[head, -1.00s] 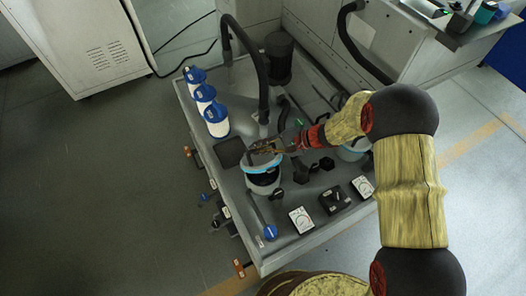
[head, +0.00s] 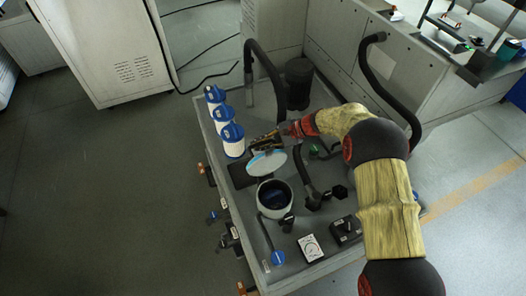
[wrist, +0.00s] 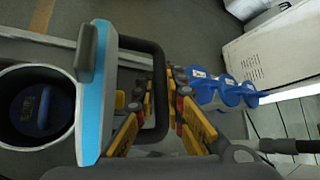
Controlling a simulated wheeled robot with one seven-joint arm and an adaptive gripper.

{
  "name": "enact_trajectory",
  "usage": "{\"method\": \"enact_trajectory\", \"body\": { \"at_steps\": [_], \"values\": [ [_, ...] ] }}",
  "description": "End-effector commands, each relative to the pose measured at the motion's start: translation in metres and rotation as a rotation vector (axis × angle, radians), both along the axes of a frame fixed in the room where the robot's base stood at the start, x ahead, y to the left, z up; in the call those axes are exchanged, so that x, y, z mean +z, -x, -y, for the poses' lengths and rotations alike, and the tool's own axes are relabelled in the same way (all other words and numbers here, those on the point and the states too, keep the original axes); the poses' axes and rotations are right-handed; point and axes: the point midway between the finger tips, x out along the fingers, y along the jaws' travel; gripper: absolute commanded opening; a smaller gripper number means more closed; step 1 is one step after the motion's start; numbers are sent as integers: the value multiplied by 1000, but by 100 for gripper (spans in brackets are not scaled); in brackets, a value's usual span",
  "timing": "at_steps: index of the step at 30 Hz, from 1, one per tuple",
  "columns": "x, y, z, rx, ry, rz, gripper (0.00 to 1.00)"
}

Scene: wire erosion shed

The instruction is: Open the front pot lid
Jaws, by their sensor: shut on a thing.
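The front pot (head: 286,205) stands open on the grey tray-like deck, and a dark blue thing shows inside it. In the wrist view the open pot (wrist: 66,132) is at the left, with the blue part (wrist: 42,108) down inside. Its lid (head: 267,163), pale with a light blue rim, stands tilted up at the far side of the pot. The lid (wrist: 97,95) is seen nearly edge-on in the wrist view. My gripper (head: 266,142) is behind the lid; its yellow fingers (wrist: 165,108) are shut on the lid's dark loop handle (wrist: 157,60).
Several white filters with blue caps (head: 232,138) stand left of the lid, close to my gripper. A black hose (head: 263,62) arches behind. A gauge (head: 310,248) and a black knob box (head: 346,230) sit at the front of the deck (head: 250,228). Open floor lies left.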

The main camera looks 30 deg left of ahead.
Motion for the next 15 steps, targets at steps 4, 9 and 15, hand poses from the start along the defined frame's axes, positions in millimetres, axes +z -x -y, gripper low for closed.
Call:
{"method": "enact_trajectory", "body": {
  "at_steps": [4,9,15],
  "values": [
    [-3,-7,-9,1,-4,3,0],
    [-6,-11,-14,1,-4,3,0],
    [-6,-13,-17,1,-4,3,0]
  ]
}}
